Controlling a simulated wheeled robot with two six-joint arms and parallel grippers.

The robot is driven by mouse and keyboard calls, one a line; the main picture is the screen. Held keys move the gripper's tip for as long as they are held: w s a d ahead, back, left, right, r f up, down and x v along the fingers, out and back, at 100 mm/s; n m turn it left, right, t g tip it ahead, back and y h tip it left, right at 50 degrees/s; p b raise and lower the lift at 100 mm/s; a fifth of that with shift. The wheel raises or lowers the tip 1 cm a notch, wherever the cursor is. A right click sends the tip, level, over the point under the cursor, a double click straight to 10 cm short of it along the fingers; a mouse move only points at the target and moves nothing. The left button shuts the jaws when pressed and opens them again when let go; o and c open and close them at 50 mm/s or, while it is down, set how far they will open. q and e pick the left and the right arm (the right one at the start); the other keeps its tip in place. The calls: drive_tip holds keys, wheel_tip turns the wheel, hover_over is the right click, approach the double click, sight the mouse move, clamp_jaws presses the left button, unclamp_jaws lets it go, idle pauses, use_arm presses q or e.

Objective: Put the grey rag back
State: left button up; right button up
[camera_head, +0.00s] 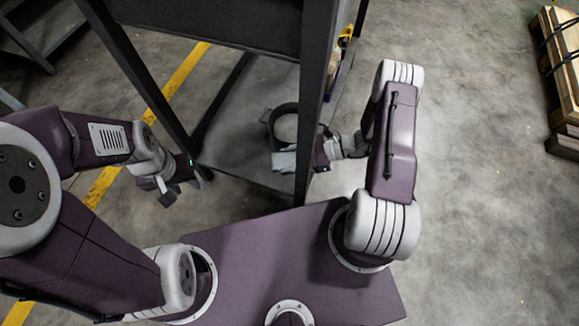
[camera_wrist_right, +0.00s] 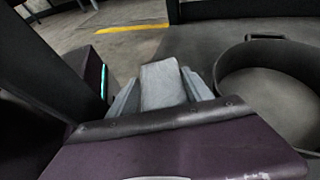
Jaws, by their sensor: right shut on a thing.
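The grey rag (camera_head: 284,160) is a light grey, folded-looking piece held between the fingers of my right gripper (camera_head: 291,160). In the right wrist view the rag (camera_wrist_right: 162,86) sits between the two grey fingers, which are shut on it. It is over the lower shelf (camera_head: 236,152) of a dark metal rack, just in front of a dark round band or open container (camera_head: 284,123). Whether the rag touches the shelf cannot be told. My left gripper (camera_head: 156,190) is empty and looks open, to the left of the rack's front post.
A dark rack post (camera_head: 313,100) stands close beside my right wrist. The rack's upper panel (camera_head: 215,27) overhangs the shelf. A yellow floor line (camera_head: 185,70) runs behind the left post. Strapped wooden crates (camera_head: 562,60) stand at the far right, with clear floor before them.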

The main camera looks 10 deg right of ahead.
sight(289, 166)
wheel_tip(289, 166, down, 4)
drive_tip(key=b, duration=0.4)
drive_tip(key=shift+f, duration=0.2)
drive_tip(key=shift+r+p, duration=0.25)
drive_tip(key=shift+p, duration=0.05)
drive_tip(key=shift+f, duration=0.2)
drive_tip(key=o, duration=1.3)
drive_tip(key=shift+o, duration=0.2)
